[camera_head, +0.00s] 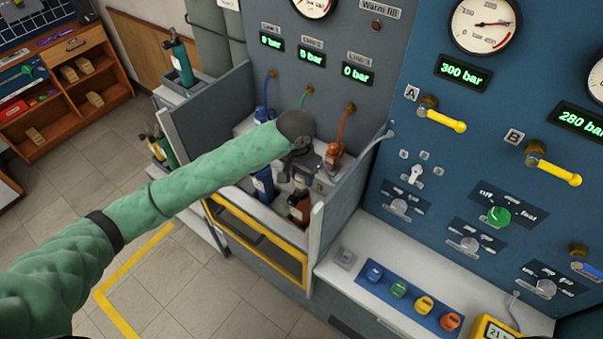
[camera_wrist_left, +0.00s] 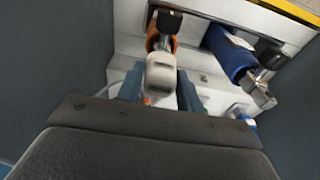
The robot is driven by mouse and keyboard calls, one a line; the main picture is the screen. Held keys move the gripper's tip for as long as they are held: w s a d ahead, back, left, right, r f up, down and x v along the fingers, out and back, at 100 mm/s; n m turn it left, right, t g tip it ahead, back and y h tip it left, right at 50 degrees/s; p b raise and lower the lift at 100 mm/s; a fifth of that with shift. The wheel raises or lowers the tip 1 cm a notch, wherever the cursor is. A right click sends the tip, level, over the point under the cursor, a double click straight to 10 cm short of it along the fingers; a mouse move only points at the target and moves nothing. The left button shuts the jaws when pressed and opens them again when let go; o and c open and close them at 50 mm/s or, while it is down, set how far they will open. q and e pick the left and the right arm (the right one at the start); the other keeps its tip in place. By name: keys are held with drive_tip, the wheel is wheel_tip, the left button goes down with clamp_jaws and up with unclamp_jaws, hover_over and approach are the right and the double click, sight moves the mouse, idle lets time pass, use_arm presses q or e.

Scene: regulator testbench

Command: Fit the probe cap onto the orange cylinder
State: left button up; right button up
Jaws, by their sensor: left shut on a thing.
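My left gripper (camera_head: 298,170) hangs over the grey test bay, at the end of my green-sleeved arm. In the left wrist view its blue-grey fingers (camera_wrist_left: 160,88) are shut on a pale grey rounded piece (camera_wrist_left: 160,72), which looks like the probe cap; I cannot be sure. The orange cylinder (camera_head: 300,210) stands in the bay below the gripper. In the left wrist view an orange body (camera_wrist_left: 153,42) with a black end lies just beyond the held piece. I cannot tell whether they touch. My right gripper is not in view.
A blue cylinder (camera_head: 263,187) stands left of the orange one; it also shows in the left wrist view (camera_wrist_left: 229,53). An orange fitting (camera_head: 333,155) hangs on an orange hose right of my gripper. Bay walls (camera_head: 321,230) and a yellow-framed front (camera_head: 255,242) enclose the space.

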use_arm(q)
drive_tip(key=shift+f, duration=0.5)
drive_tip(key=o, duration=1.1)
drive_tip(key=shift+r, duration=0.1)
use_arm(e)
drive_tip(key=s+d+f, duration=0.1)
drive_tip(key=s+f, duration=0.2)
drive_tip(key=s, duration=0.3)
use_arm(q)
drive_tip(key=r+b, duration=0.1)
drive_tip(key=r, duration=0.1)
drive_tip(key=r+b, duration=0.1)
drive_tip(key=r, duration=0.3)
drive_tip(key=shift+s+a+b, duration=0.2)
drive_tip(key=shift+s+b, duration=0.1)
drive_tip(key=shift+b, duration=0.1)
drive_tip(key=shift+s+a+r, duration=0.1)
drive_tip(key=shift+r, duration=0.65)
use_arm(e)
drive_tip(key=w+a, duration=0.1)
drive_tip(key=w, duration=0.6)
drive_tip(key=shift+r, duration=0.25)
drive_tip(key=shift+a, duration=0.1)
